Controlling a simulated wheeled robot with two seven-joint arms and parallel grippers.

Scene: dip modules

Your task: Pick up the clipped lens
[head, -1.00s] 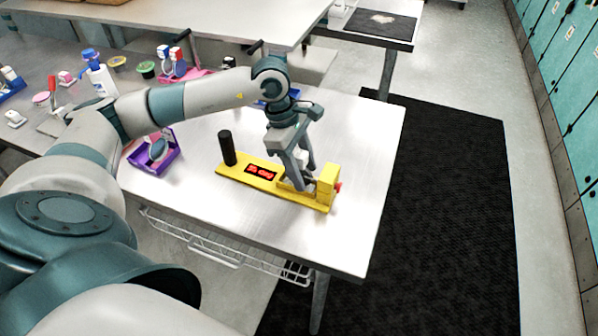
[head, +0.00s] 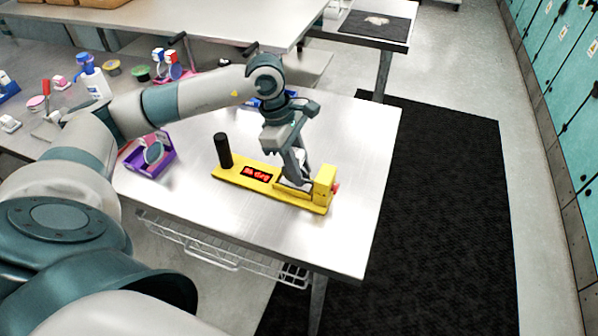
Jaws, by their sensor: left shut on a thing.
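My left gripper (head: 301,179) points down over the right part of a yellow fixture (head: 228,175), between its red display and its raised end block. Its fingers are closed together on a small thing at the pale, dark-edged recess there. I take this to be the clipped lens, but the fingers hide most of it and its outline is too small to make out. The fixture has a black upright post (head: 223,150) at its left end and a red knob (head: 336,187) at its right end. My right gripper is out of view.
A purple holder (head: 152,168) with a round lens-like piece stands left of the fixture. The white table (head: 350,150) is clear right of and in front of the fixture. Bottles, pots and small parts crowd the bench at the upper left.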

